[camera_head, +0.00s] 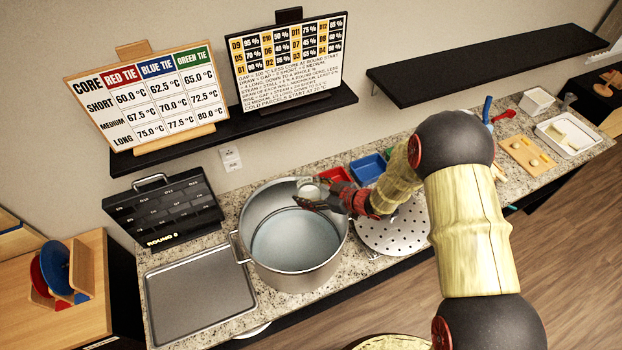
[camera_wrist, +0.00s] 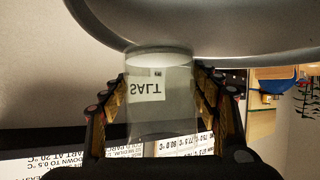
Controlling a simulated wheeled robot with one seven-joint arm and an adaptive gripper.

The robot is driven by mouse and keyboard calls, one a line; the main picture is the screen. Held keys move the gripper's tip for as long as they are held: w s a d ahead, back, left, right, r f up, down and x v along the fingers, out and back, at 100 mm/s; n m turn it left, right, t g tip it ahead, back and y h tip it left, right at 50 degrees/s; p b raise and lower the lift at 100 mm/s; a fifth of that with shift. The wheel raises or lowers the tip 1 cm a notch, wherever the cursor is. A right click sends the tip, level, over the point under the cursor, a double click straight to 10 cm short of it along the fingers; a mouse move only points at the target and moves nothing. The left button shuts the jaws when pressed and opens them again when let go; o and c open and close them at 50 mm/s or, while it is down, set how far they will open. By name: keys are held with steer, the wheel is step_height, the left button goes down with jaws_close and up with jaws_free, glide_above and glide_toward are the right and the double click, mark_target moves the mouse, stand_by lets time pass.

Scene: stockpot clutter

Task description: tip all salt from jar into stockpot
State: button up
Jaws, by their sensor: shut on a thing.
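The clear jar (camera_wrist: 160,115) has a white label reading SALT. My gripper (camera_wrist: 160,88) is shut on it, with a finger on each side. In the head view, my gripper (camera_head: 318,196) holds the jar (camera_head: 309,188) over the back right part of the stockpot (camera_head: 255,251). The stockpot is large, metal and open, with a pale bluish-grey surface inside. Its grey body (camera_wrist: 215,30) fills the top of the wrist view, close to the jar's end. How far the jar is tilted, and how much salt is in it, I cannot tell.
A metal tray (camera_head: 199,296) lies left of the pot, and a dark panel (camera_head: 165,208) stands behind the tray. A perforated metal plate (camera_head: 395,228) lies to the right. Red (camera_head: 336,174) and blue (camera_head: 368,168) bins stand behind. A dark shelf (camera_head: 240,122) with two boards hangs above.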

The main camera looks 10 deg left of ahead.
mark_target(313, 179)
steer(key=shift+w, duration=0.25)
steer(key=shift+s+r+b, duration=0.15)
steer(key=shift+r+b, duration=0.05)
steer(key=shift+b, duration=0.25)
steer(key=shift+w+d+n, duration=0.1)
steer(key=shift+w+n, duration=0.15)
steer(key=shift+n, duration=0.05)
steer(key=shift+r+b, duration=0.1)
steer(key=shift+b, duration=0.3)
steer(key=shift+t, duration=0.3)
steer(key=shift+w+d+r+n+t+h+b, duration=0.2)
steer(key=shift+w+r+n+t+h+b, duration=0.3)
steer(key=shift+b, duration=0.8)
steer(key=shift+w+d+r+n+t+b, duration=0.15)
steer(key=shift+n+t+b, duration=0.3)
steer(key=shift+b, duration=0.85)
steer(key=shift+w+d+r+n+t+b, duration=0.15)
steer(key=shift+n+t+b, duration=0.3)
steer(key=shift+b, duration=0.85)
steer(key=shift+w+r+n+t+h+b, duration=0.15)
steer(key=shift+n+t+h+b, duration=0.5)
steer(key=shift+b, duration=2)
steer(key=shift+n+t+y+b, duration=0.25)
steer(key=shift+n+t+b, duration=0.85)
steer(key=shift+b, duration=1.1)
